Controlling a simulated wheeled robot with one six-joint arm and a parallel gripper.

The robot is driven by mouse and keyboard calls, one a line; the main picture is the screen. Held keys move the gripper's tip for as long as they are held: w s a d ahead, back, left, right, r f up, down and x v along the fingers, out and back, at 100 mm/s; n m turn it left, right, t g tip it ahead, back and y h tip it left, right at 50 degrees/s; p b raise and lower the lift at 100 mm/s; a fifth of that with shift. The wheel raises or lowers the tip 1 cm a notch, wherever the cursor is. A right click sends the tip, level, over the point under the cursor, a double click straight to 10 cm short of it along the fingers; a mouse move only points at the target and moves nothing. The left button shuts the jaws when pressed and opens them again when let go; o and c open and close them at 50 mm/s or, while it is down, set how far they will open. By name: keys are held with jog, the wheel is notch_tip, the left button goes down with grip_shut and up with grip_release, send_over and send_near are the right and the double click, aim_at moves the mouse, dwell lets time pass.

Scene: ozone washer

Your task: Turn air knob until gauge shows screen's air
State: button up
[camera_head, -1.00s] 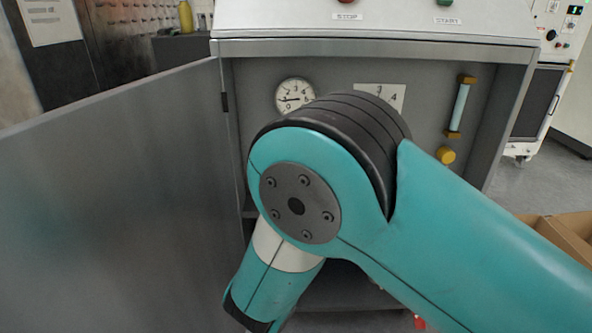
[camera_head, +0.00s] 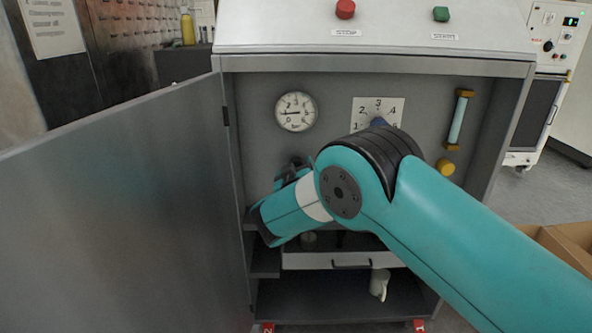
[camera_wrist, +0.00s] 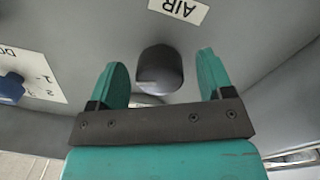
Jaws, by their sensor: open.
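The dark round air knob (camera_wrist: 160,69) sits on the grey panel below the white AIR label (camera_wrist: 180,9) in the wrist view. My gripper (camera_wrist: 162,67) is open, with one teal finger on each side of the knob; gaps show between both fingers and the knob. In the head view my wrist is at the panel below the round white gauge (camera_head: 295,111), and the fingers are mostly hidden. The gauge's thin needle points left; its exact reading is too small to tell. A small lit screen (camera_head: 571,21) on the white machine at right is unreadable.
A numbered white dial plate (camera_head: 378,107) with a blue knob (camera_wrist: 11,87) is right of the gauge in the head view. A flow tube (camera_head: 459,118) and yellow knob (camera_head: 446,166) are further right. The open cabinet door (camera_head: 120,210) fills the left. A drawer (camera_head: 340,260) lies below.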

jog(key=shift+w, duration=0.35)
jog(key=c, duration=0.9)
jog(key=shift+f+b, duration=0.1)
jog(key=shift+b, duration=0.25)
